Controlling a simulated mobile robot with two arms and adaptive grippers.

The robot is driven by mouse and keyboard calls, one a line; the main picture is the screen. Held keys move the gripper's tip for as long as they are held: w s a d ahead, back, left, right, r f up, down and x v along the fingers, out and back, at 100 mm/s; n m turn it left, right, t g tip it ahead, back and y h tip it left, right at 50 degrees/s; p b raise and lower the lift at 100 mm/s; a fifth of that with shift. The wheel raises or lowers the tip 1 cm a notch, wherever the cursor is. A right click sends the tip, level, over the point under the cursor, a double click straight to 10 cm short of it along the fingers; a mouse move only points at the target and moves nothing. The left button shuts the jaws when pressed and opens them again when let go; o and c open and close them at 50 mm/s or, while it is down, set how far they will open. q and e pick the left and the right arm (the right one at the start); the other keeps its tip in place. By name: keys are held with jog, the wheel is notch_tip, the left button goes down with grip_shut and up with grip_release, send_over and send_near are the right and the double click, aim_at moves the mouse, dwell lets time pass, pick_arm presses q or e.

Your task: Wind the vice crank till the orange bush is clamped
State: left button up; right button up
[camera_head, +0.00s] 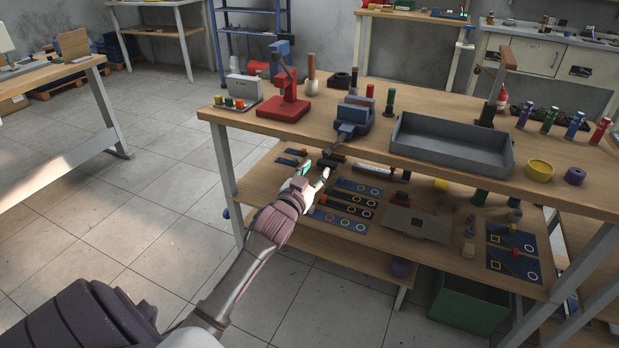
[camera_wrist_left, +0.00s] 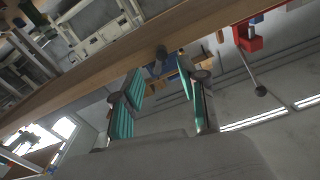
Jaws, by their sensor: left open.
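The blue vice (camera_head: 354,118) stands at the front edge of the workbench. Its crank (camera_head: 340,146) juts out past that edge, with a dark handle at its lower end. My left gripper (camera_head: 316,171) is open and empty, just below and in front of the crank. In the left wrist view, the open teal-padded fingers (camera_wrist_left: 158,82) point toward the bench edge, and a dark knob-like end (camera_wrist_left: 160,55) shows beyond and between their tips, apart from them. I cannot make out the orange bush in the vice jaws. My right gripper is not in view.
A red press (camera_head: 287,104) stands left of the vice and a grey tray (camera_head: 452,145) right of it. Green and red cylinders stand close behind the vice. The lower shelf (camera_head: 258,180) holds several blue plates and parts near my left gripper. The floor at left is clear.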

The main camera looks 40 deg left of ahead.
pick_arm(q)
jog(key=shift+v, duration=1.55)
